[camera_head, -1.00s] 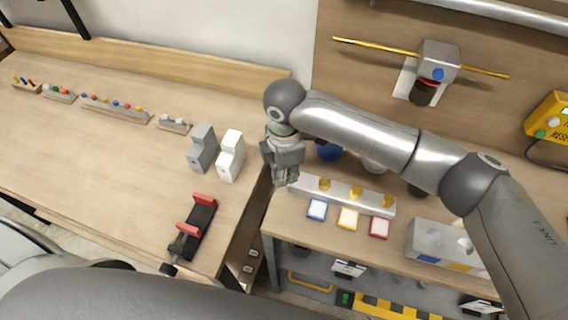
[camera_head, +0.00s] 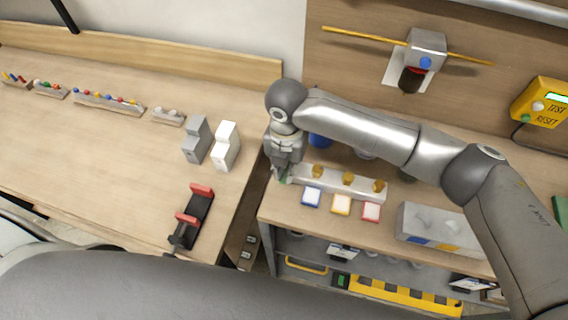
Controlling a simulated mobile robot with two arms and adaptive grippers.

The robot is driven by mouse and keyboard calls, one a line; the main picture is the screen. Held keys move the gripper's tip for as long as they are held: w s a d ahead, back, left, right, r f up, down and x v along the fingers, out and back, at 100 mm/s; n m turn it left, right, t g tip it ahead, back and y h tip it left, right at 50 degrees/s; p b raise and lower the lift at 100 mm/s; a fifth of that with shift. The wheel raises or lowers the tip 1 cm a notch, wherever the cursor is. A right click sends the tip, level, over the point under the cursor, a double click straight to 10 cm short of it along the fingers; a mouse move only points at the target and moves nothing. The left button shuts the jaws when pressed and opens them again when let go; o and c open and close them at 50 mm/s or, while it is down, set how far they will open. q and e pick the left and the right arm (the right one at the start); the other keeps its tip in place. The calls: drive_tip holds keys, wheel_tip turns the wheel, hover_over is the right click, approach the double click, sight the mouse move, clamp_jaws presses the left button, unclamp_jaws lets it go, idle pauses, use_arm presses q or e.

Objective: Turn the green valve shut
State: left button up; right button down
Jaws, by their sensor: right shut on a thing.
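My right gripper (camera_head: 281,174) points down at the left end of the pale valve block (camera_head: 330,183) on the right-hand bench. It is shut on the green valve (camera_head: 284,181), of which only a small green patch shows at the fingertips. The gripper hides the rest, so I cannot tell how far the valve is turned. The block also carries several brass-coloured fittings (camera_head: 347,178). My left gripper is out of view.
Blue, yellow and red framed cards (camera_head: 341,205) lie before the block. A grey box (camera_head: 430,225) stands to the right. Grey and white blocks (camera_head: 225,146) and a red-jawed clamp (camera_head: 194,217) are on the left bench. A yellow test box (camera_head: 542,103) is at right.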

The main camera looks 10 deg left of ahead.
drive_tip(key=shift+n, duration=0.4)
drive_tip(key=c, duration=1.5)
unclamp_jaws()
drive_tip(key=shift+d, duration=0.1)
wheel_tip(320, 180, up, 12)
drive_tip(key=shift+s+f, duration=0.1)
